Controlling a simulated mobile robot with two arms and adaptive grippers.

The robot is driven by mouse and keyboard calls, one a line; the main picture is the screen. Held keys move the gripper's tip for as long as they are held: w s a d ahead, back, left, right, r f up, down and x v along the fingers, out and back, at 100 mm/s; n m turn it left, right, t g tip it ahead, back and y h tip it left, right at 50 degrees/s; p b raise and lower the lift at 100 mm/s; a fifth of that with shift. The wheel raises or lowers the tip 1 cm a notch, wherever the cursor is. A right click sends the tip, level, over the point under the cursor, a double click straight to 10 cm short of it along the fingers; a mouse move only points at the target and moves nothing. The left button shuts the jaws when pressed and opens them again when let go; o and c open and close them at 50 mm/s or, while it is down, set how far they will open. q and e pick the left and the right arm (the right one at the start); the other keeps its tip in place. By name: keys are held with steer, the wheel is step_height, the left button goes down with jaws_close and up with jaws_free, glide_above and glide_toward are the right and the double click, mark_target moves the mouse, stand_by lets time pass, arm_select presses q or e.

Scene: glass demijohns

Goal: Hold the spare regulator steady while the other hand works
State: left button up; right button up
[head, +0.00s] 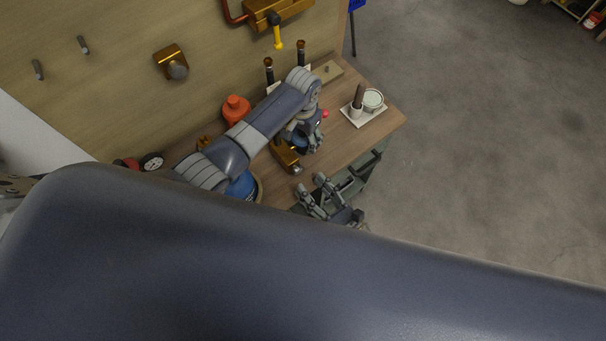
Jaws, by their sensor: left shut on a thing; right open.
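The spare regulator seems to be the brass block with a grey knob (286,157) over the bench, right of centre. My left gripper (306,143) is at its upper right end and is shut on it; my own arm and fingers hide much of the contact. A red round part (325,114) shows beside that gripper. My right gripper (314,191) is lower, near the bench's front edge, open with its two fingers apart and nothing seen between them. It is apart from the regulator.
On the wooden bench (375,137) stand an orange-red bottle (236,107), a partly hidden blue object (243,186), a gauge (152,162) and a white tray (353,117) with a jar. Another brass block (169,59) is on the wall panel. My arm covers the foreground.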

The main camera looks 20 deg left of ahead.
mark_target(300, 172)
steer(key=shift+x, duration=2.45)
steer(key=c, duration=1)
